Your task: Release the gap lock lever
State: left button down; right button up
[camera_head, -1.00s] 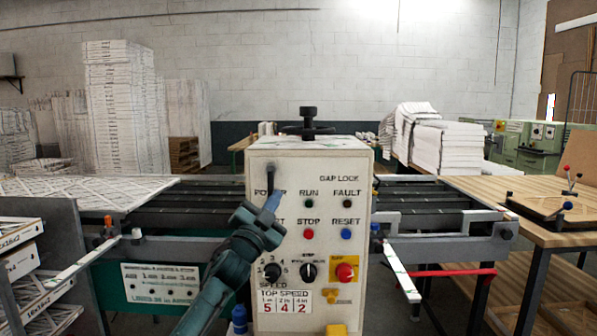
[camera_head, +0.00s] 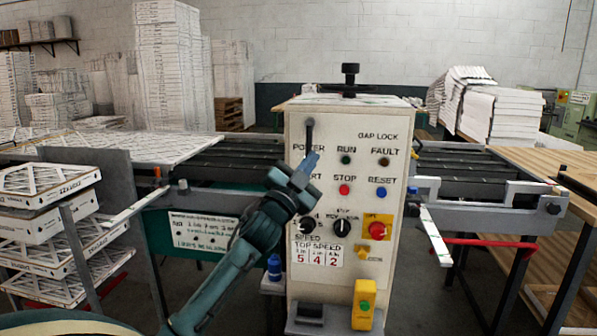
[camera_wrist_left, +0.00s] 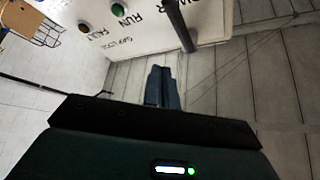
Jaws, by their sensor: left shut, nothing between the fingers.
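The white control box (camera_head: 340,190) stands in the middle of the head view, with the words GAP LOCK at its upper right. A dark upright lever (camera_head: 309,132) is at the panel's upper left, above the POWER label. The same dark rod shows at the top of the left wrist view (camera_wrist_left: 176,27). My left gripper (camera_head: 312,160) is shut and empty, its tips just below the lever in the head view. In the wrist view its closed fingers (camera_wrist_left: 162,76) point towards the rod, with a visible gap between. My right gripper is not in view.
A black knob (camera_head: 350,73) stands on top of the box. A conveyor (camera_head: 470,185) runs behind, and boxed filters (camera_head: 45,180) are stacked at the left.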

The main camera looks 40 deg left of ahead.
pick_arm(q)
jog(key=shift+s, duration=2.15)
